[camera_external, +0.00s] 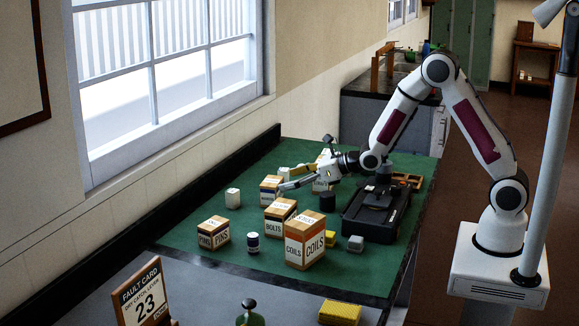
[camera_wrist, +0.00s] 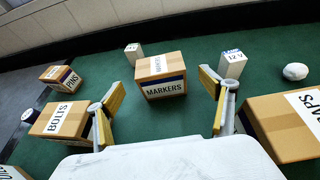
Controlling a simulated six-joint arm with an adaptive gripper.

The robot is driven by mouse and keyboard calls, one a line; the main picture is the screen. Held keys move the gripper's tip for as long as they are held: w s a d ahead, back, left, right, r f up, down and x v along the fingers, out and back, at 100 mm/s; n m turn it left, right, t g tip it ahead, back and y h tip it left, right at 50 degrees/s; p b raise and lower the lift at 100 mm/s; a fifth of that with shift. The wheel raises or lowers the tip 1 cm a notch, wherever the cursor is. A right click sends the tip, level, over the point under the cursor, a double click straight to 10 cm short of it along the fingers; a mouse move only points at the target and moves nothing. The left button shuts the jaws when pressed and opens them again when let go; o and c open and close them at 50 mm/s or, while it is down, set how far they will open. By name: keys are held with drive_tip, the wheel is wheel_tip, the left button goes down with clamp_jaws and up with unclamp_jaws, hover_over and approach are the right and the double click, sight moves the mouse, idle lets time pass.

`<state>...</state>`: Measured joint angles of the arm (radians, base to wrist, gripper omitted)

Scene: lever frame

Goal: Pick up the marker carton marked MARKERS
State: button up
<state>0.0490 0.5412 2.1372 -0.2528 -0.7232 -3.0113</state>
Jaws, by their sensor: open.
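In the outside view my gripper (camera_external: 288,180) reaches in from the right, close to the carton.
A white block (camera_wrist: 232,64) is just beyond the right finger. COILS (camera_external: 305,240) and PINS (camera_external: 213,233) cartons stand nearer the outside camera.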

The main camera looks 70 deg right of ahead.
sight(269, 185)
drive_tip(key=shift+x, duration=1.3)
drive_tip(key=shift+x, duration=2.65)
drive_tip(key=c, duration=1.3)
